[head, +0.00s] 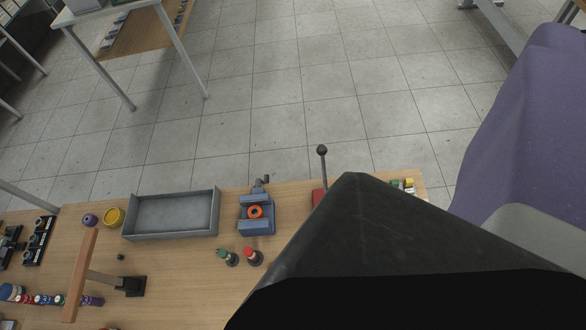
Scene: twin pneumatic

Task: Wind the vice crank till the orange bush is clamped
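A small blue vice (257,228) stands on the wooden bench, right of the grey tray. The orange bush (255,212) sits in it as an upward-facing ring; whether the jaws touch it is too small to tell. The vice crank (262,182) sticks out at the back of the vice, toward the bench's far edge. A large dark shape, which seems to be part of my arm, fills the lower right of the view. My gripper and its fingertips do not show, and nothing visible touches the vice or crank.
A grey tray (127,233) lies left of the vice. Green (222,253) and red (248,252) capped pieces stand in front of it. A black-knobbed lever (322,151) rises to its right. A wooden bar on a stand (80,275) is at left. Tiled floor lies beyond the bench.

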